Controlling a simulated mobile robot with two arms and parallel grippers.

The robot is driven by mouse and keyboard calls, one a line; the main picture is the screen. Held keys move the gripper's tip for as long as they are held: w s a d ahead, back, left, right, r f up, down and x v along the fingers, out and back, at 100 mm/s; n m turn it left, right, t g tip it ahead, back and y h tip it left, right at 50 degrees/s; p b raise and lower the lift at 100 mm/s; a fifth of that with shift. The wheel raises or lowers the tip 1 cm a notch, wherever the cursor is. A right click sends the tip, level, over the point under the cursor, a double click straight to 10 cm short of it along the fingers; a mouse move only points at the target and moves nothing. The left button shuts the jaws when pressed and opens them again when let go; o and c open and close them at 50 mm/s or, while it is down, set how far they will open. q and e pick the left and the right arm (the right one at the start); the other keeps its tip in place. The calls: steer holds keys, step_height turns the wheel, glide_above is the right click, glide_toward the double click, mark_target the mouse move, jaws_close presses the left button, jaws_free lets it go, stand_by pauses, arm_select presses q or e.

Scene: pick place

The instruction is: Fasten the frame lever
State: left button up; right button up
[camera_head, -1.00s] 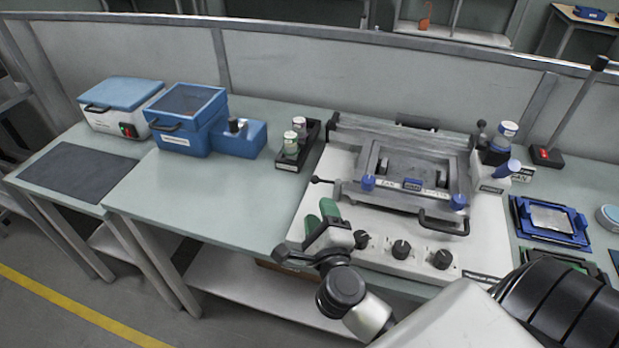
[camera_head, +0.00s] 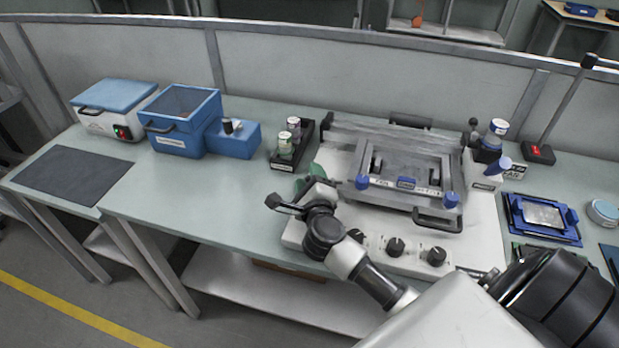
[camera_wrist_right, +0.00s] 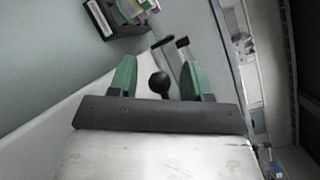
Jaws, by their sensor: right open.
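The machine (camera_head: 470,245) is a white-based unit with a grey metal frame (camera_head: 350,178) on top, with two blue knobs and a black front handle. The frame lever shows in the right wrist view as a black ball knob (camera_wrist_right: 159,84) between the green fingers, apart from both. In the head view my right gripper covers the lever's place at the frame's left side. My right gripper (camera_head: 311,177) is open at the machine's left edge; its fingers (camera_wrist_right: 157,72) also show in the wrist view. My left gripper is out of view.
A black tray with small bottles (camera_head: 289,148) stands just behind and left of my right gripper. Blue boxes (camera_head: 184,120) stand further left. A blue-framed plate (camera_head: 543,218) lies right of the machine. The table is clear at centre left.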

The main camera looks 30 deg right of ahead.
steer(key=c, duration=0.9)
steer(key=shift+w+d+m+g+h+p, duration=0.1)
steer(key=shift+w+m+g+h+p, duration=0.2)
steer(key=shift+m+h, duration=0.35)
steer(key=shift+w+d+m+g+h, duration=0.1)
steer(key=shift+d+m+g+h, duration=0.1)
steer(key=shift+m+g+h, duration=0.4)
steer(key=shift+w+d+m+g+h, duration=0.15)
steer(key=shift+m+g+h, duration=0.15)
steer(key=shift+h, duration=0.45)
steer(key=shift+s, duration=0.1)
steer(key=o, duration=0.9)
